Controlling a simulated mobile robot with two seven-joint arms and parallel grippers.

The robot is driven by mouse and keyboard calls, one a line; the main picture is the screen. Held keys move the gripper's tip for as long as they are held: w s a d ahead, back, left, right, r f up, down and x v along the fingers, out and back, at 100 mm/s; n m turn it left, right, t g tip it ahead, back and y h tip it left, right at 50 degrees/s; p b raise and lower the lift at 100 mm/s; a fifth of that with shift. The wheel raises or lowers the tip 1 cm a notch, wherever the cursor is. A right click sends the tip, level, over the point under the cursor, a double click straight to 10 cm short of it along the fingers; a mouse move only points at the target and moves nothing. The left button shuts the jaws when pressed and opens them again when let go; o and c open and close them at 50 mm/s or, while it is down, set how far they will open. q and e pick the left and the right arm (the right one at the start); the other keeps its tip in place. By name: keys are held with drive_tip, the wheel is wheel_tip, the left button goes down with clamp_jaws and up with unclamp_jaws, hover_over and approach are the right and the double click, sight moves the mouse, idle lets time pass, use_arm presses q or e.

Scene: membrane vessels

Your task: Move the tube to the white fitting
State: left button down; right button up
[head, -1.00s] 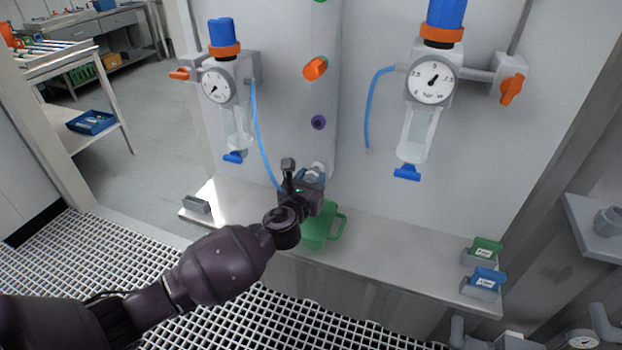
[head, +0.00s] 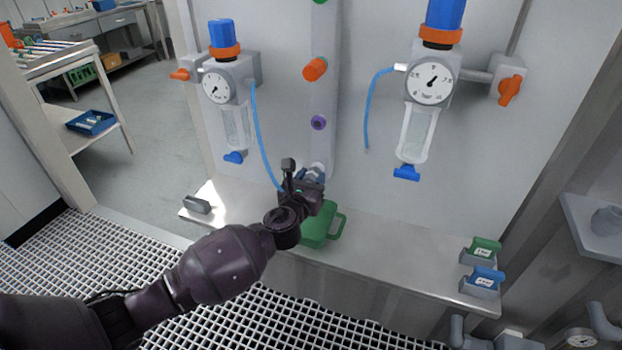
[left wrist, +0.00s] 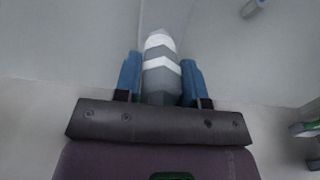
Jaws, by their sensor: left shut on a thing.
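The blue tube (head: 263,140) runs from the left regulator down behind my left gripper, where its lower end is hidden. My left gripper (head: 312,178) is at the foot of the grey column, shut on a grey end piece that I take to be the tube's. In the left wrist view, its blue fingers (left wrist: 161,82) flank this grey, white-banded piece (left wrist: 160,65), which points at the wall. The white fitting (head: 318,167) shows just beyond the fingertips, low on the column. I cannot tell whether tube and fitting are joined. My right gripper is out of view.
An orange fitting (head: 315,69) and a purple fitting (head: 318,122) sit higher on the column. A second blue tube (head: 369,110) hangs from the right regulator (head: 431,82). A green tray-like item (head: 320,230) lies on the ledge (head: 395,258) under my gripper.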

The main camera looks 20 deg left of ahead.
use_arm(q)
drive_tip(key=shift+w, duration=0.55)
idle(0.4)
drive_tip(key=c, duration=0.6)
unclamp_jaws()
drive_tip(key=s+p, duration=0.1)
drive_tip(key=s, duration=1)
drive_tip(key=shift+a+p, duration=0.15)
drive_tip(key=shift+p, duration=0.2)
drive_tip(key=shift+w, duration=0.1)
